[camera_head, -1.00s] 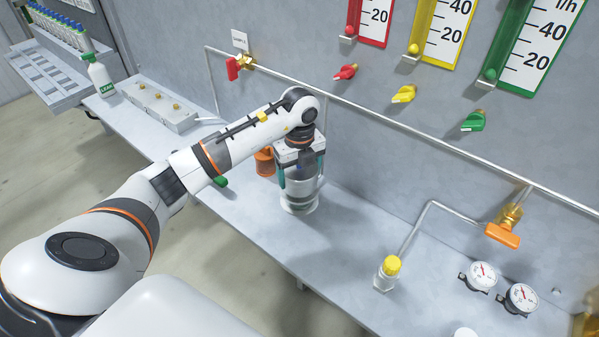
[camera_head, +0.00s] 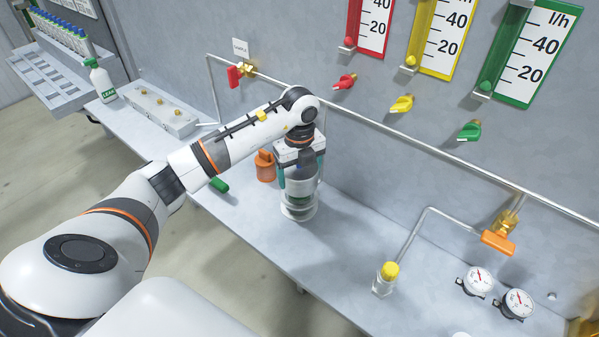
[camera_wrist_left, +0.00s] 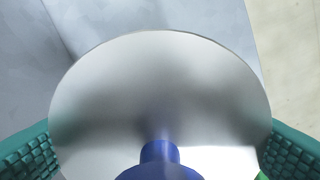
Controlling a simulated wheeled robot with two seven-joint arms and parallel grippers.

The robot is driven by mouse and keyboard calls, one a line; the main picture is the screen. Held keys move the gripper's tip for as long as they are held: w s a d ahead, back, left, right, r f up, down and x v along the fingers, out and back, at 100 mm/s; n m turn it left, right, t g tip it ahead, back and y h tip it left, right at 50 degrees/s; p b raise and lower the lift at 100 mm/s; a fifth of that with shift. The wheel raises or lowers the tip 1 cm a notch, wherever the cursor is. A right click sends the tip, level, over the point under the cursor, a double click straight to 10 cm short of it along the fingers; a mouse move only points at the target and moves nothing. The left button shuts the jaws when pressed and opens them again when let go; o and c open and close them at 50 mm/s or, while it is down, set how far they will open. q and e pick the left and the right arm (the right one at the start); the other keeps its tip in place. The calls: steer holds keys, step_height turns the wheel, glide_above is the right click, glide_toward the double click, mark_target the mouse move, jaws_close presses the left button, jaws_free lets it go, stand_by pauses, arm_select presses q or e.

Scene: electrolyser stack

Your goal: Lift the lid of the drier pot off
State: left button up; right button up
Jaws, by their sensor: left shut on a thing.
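The drier pot (camera_head: 299,210) is a clear round pot with something green inside, standing on the bench below my left gripper. Its lid (camera_wrist_left: 160,90) is a round grey metal disc with a blue knob (camera_wrist_left: 160,160) in the left wrist view. My left gripper (camera_head: 300,180) points down over the pot, its teal fingers on opposite sides of the lid, shut on it. The lid appears raised above the pot's base in the head view; the exact gap is hard to see. My right gripper is not in view.
An orange container (camera_head: 265,166) stands just left of the pot, with a green item (camera_head: 219,185) nearer the bench edge. A pipe with a yellow-capped fitting (camera_head: 387,274) is to the right. The wall with valves is close behind. The bench (camera_head: 340,235) between pot and fitting is clear.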

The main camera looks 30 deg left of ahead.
arm_select(q)
steer(key=shift+r+p, duration=0.7)
steer(key=shift+r, duration=0.4)
steer(key=shift+r, duration=0.35)
steer(key=shift+r+p, duration=0.15)
steer(key=shift+p, duration=0.2)
steer(key=shift+r+p, duration=1.35)
steer(key=shift+r, duration=0.55)
steer(key=shift+f, duration=0.1)
